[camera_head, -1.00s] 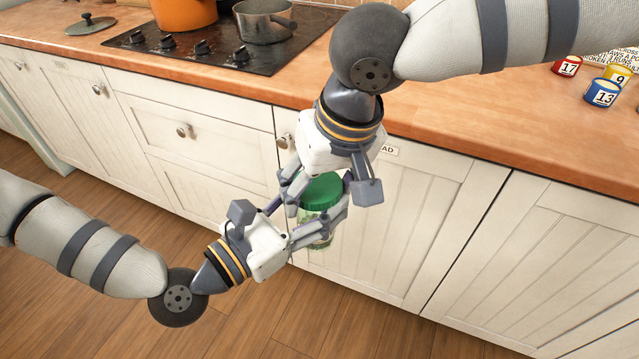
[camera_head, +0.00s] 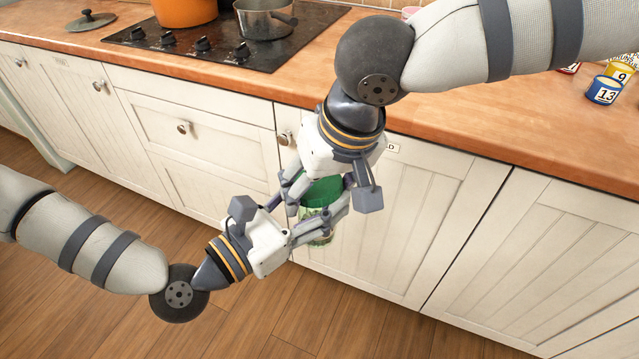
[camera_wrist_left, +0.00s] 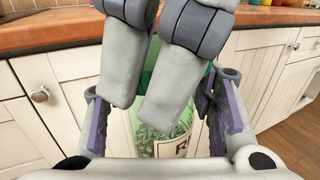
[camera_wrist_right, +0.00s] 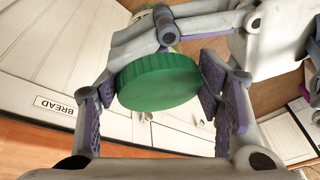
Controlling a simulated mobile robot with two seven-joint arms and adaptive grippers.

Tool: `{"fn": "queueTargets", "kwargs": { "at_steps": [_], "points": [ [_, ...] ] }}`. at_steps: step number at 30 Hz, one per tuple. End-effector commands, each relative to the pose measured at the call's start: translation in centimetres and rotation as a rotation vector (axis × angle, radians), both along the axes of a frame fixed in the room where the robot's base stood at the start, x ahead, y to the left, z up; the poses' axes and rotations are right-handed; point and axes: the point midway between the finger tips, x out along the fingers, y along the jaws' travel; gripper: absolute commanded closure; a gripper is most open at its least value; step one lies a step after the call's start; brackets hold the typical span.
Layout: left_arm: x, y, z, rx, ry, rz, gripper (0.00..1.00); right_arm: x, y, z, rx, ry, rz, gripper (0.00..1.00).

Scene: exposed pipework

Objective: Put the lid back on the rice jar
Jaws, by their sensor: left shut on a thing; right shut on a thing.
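In the right wrist view the lid (camera_wrist_right: 158,82) shows between the purple finger pads. Whether the lid is seated on the rim is hidden by the fingers.
The jar is held in front of white cabinet doors (camera_head: 400,220), below the wooden counter (camera_head: 450,130). A stove (camera_head: 200,40) with an orange pot (camera_head: 185,10) and a steel pan (camera_head: 264,18) is at the back. Numbered cans (camera_head: 604,90) stand at the right.

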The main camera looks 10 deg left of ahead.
Motion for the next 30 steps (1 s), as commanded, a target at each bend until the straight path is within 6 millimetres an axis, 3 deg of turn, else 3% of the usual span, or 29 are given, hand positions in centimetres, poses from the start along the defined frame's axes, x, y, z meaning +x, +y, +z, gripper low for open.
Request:
{"fn": "queueTargets", "kwargs": {
  "at_steps": [30],
  "points": [
    [0.15,-0.04,0.60,-0.008,-0.016,0.002,1.00,-0.19,-0.27,-1.19,0.015,-0.016,-0.004,0.62]
  ]
}}
